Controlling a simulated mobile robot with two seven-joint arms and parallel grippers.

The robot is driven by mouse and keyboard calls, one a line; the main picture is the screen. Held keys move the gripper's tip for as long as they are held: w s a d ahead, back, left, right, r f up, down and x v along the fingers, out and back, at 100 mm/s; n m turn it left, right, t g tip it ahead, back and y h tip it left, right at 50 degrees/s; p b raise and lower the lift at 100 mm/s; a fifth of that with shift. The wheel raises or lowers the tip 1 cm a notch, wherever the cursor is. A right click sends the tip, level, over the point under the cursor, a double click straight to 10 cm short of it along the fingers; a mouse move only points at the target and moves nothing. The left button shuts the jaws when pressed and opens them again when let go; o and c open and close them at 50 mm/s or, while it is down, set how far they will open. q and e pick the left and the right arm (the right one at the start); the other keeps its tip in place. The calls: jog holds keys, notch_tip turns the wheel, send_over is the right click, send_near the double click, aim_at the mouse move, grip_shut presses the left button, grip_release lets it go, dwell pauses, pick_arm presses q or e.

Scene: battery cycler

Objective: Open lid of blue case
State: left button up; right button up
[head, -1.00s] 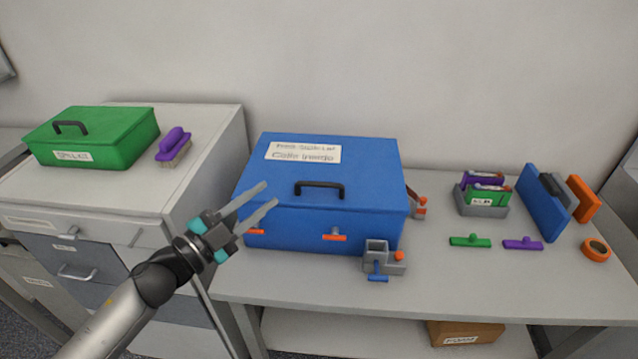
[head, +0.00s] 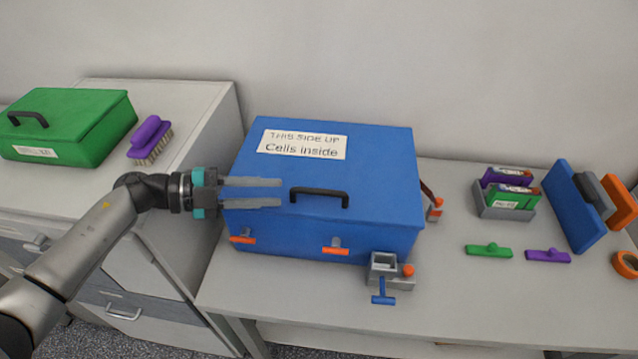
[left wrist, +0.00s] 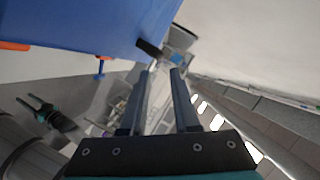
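The blue case (head: 330,235) stands on the table with its lid (head: 375,165) down. The lid carries a white label reading "THIS SIDE UP Cells inside" and a black handle (head: 319,196) near its front edge. Orange latches show on the case front, at left (head: 243,239) and middle (head: 336,249). My left gripper (head: 281,192) is open and empty, its fingers pointing right toward the handle, just short of it in the head view. In the left wrist view the open fingers (left wrist: 162,72) have nothing between them, and the handle (left wrist: 149,49) shows beyond them.
A grey fixture (head: 388,272) with a blue T-handle stands at the case's front right corner. A green case (head: 75,130) and purple brush (head: 150,138) sit on the left cabinet. A grey holder (head: 497,209) and small tools stand right. The table's front right is clear.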

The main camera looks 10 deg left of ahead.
aim_at(309, 192)
pick_arm(q)
jog(key=x, duration=0.4)
jog(key=shift+s+r, duration=0.1)
jog(key=shift+r, duration=0.05)
jog(key=x, duration=0.6)
pick_arm(e)
jog(key=shift+w+r, duration=0.15)
jog(key=shift+w, duration=0.1)
pick_arm(q)
jog(key=shift+a, duration=0.1)
jog(key=c, duration=0.5)
grip_shut()
pick_arm(e)
jog(key=shift+s, duration=0.15)
